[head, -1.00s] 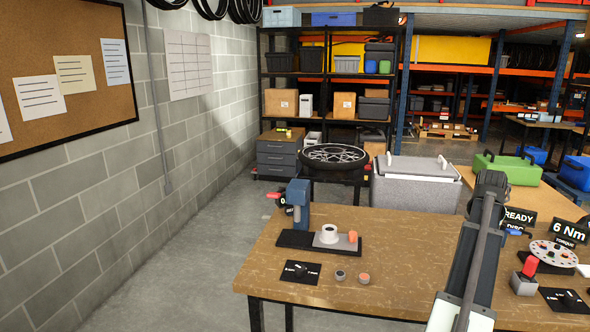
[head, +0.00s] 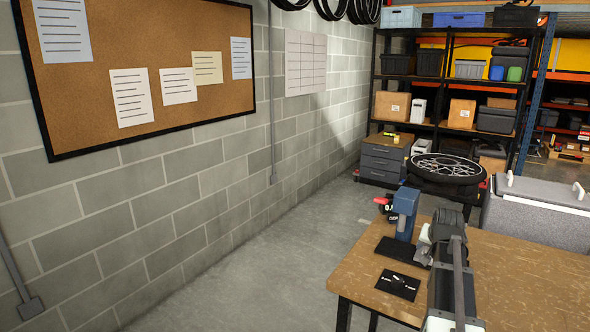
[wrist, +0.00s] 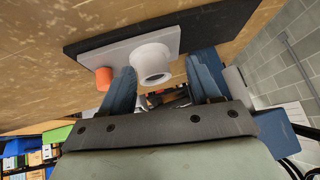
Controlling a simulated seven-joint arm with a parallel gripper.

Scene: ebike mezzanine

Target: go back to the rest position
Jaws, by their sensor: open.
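My gripper (wrist: 163,78) is open in the wrist view, its two blue fingers apart with nothing held between them. A white hollow cylinder on a grey plate (wrist: 112,50) shows just past the fingertips; I cannot tell whether a finger touches it. An orange piece (wrist: 103,78) is beside the left finger. In the head view, my arm stands over the wooden bench (head: 530,285) and hides most of that fixture. My fingertips cannot be made out there.
A blue press (head: 405,212) stands on a black base at the bench's left end, close to my arm. A black card (head: 398,284) lies in front. A wheel (head: 446,168) and a grey bin (head: 535,212) are behind. The floor to the left is clear.

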